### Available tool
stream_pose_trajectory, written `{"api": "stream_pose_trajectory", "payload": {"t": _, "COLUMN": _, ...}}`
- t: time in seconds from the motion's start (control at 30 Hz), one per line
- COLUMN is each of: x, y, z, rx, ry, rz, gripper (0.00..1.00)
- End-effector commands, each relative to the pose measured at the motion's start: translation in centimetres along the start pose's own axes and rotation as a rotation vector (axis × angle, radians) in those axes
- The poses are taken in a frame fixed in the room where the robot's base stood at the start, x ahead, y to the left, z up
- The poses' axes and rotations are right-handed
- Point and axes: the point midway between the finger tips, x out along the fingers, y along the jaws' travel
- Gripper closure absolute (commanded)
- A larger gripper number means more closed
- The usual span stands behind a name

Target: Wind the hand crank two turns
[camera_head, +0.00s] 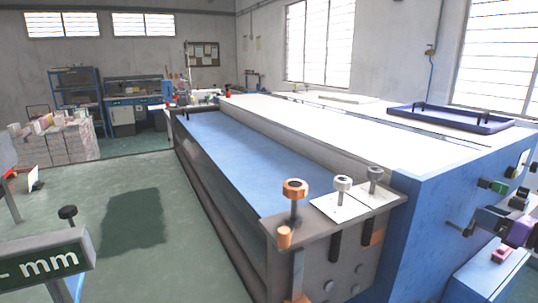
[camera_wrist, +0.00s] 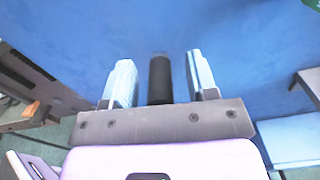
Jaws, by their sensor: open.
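A black cylindrical handle (camera_wrist: 160,82), which looks like the hand crank's grip, stands between my fingers in the wrist view. My gripper (camera_wrist: 160,60) is open, with one pale finger on each side of the handle. A narrow gap shows on both sides, so the fingers look apart from it. In the head view my gripper (camera_head: 463,229) is at the right edge, beside the blue side face of the large machine (camera_head: 425,215). The crank's arm and pivot are hidden or too small to make out.
A small box with a green face (camera_head: 499,187) projects from the machine above my gripper. A blue ledge (camera_head: 475,275) with a red button (camera_head: 502,254) lies below. Knobs on posts (camera_head: 295,188) stand at the machine's near corner. Green floor (camera_head: 170,265) is open at left.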

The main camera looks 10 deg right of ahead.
Motion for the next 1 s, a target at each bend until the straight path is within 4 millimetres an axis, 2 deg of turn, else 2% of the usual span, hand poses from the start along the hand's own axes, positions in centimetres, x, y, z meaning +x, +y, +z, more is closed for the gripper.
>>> {"api": "stream_pose_trajectory", "payload": {"t": 0.03, "x": 0.0, "y": 0.0, "z": 0.0, "rx": 0.000, "ry": 0.000, "rz": 0.000, "gripper": 0.47}}
{"api": "stream_pose_trajectory", "payload": {"t": 0.07, "x": 0.0, "y": 0.0, "z": 0.0, "rx": 0.000, "ry": 0.000, "rz": 0.000, "gripper": 0.52}}
{"api": "stream_pose_trajectory", "payload": {"t": 0.2, "x": 0.0, "y": 0.0, "z": 0.0, "rx": 0.000, "ry": 0.000, "rz": 0.000, "gripper": 0.84}}
{"api": "stream_pose_trajectory", "payload": {"t": 0.23, "x": 0.0, "y": 0.0, "z": 0.0, "rx": 0.000, "ry": 0.000, "rz": 0.000, "gripper": 0.89}}
{"api": "stream_pose_trajectory", "payload": {"t": 0.47, "x": 0.0, "y": 0.1, "z": 0.0, "rx": 0.000, "ry": 0.000, "rz": 0.000, "gripper": 0.88}}
{"api": "stream_pose_trajectory", "payload": {"t": 0.8, "x": 0.0, "y": 1.7, "z": 0.1, "rx": 0.002, "ry": 0.000, "rz": 0.000, "gripper": 0.88}}
{"api": "stream_pose_trajectory", "payload": {"t": 1.0, "x": 0.0, "y": 1.8, "z": 0.1, "rx": 0.002, "ry": 0.000, "rz": 0.000, "gripper": 0.88}}
